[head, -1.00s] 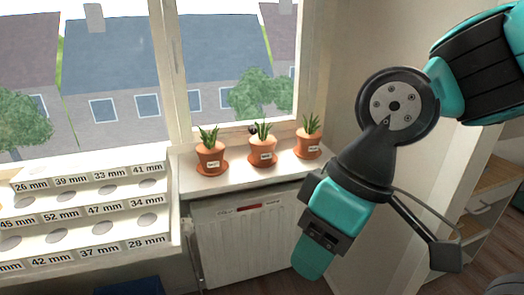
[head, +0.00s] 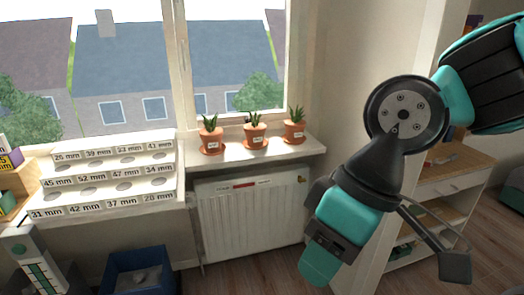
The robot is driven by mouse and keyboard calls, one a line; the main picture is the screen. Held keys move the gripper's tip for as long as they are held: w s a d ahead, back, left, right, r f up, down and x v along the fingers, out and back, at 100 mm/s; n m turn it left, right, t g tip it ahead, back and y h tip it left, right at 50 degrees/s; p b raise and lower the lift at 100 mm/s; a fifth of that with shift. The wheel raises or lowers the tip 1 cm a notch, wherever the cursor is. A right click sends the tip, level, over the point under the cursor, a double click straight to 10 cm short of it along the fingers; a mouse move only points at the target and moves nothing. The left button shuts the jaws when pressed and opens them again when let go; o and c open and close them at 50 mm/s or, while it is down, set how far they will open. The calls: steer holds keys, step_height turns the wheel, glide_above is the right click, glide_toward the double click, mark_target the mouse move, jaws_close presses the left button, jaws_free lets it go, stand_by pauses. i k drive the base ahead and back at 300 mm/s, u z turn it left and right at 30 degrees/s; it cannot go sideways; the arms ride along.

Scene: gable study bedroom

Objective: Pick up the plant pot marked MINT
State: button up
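Three terracotta plant pots with green spiky plants stand in a row on the window sill (head: 228,163), each on a saucer with a small white label. They are the left pot (head: 211,136), the middle pot (head: 254,134) and the right pot (head: 293,130). The labels are too small to read, so I cannot tell which is MINT. My gripper (head: 318,262) hangs at the right of the head view, in front of and below the sill, apart from the pots. Its fingers cannot be made out clearly.
A white radiator (head: 250,215) is below the sill. At the left is a stepped white rack (head: 110,180) with holes and millimetre labels. A blue bin (head: 140,272) stands on the floor under it. A wooden shelf unit (head: 440,190) is at the right. The floor before the radiator looks clear.

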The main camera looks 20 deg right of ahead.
mark_target(255, 135)
steer(key=u, duration=0.05)
steer(key=k, duration=0.4)
steer(key=z, duration=0.55)
steer(key=i, duration=1.45)
steer(key=u, duration=0.45)
steer(key=i, duration=1.2)
steer(key=u, duration=0.55)
